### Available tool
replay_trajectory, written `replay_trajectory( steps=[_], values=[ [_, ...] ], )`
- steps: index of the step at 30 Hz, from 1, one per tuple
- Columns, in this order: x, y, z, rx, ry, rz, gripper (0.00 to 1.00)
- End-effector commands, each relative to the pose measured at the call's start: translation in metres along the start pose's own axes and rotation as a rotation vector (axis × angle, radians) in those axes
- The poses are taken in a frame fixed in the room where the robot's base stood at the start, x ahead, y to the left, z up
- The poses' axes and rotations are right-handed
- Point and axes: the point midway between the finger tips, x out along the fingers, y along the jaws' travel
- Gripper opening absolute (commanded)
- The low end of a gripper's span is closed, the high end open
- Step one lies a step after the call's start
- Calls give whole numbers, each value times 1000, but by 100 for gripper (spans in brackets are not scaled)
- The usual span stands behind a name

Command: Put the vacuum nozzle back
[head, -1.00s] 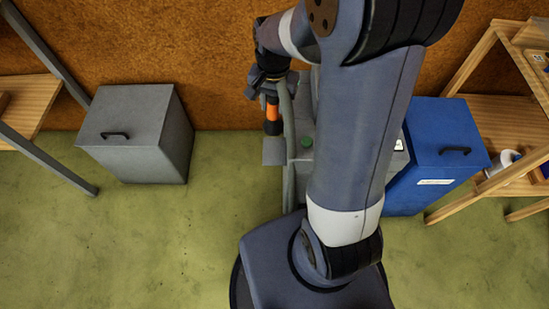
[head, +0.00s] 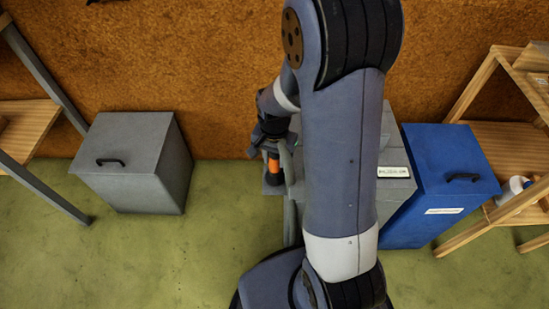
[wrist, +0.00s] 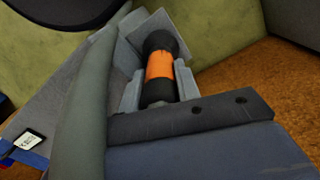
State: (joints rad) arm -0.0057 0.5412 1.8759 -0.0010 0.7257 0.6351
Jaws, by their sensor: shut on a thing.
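The vacuum nozzle (head: 273,167) is a black cylinder with an orange band. My gripper (head: 272,150) is shut on it and holds it upright from above. In the wrist view the nozzle (wrist: 160,66) lies between my two grey fingers (wrist: 158,88). A grey holder (head: 271,188) on the side of the grey vacuum unit (head: 396,200) is at the nozzle's lower end. It also shows in the wrist view (wrist: 146,28). I cannot tell whether the nozzle is seated in it. My arm hides much of the unit.
A grey-green hose (wrist: 85,100) runs close beside my gripper. A grey lidded bin (head: 135,165) stands left and a blue bin (head: 440,180) right. Wooden shelving (head: 505,130) stands far right. The green floor (head: 150,260) is clear at front left.

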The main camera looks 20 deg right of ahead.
Motion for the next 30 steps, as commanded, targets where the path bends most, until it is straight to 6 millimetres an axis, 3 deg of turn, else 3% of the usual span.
replay_trajectory(
  steps=[9, 10, 18, 26, 30],
  values=[
    [3, 0, -1, 0, 2, -2, 8],
    [3, 0, 0, 0, 2, -1, 32],
    [2, 0, 0, 0, 2, -1, 53],
    [0, 0, 0, 0, 2, -1, 53],
    [-15, -1, -1, 0, 5, -4, 53]
  ],
)
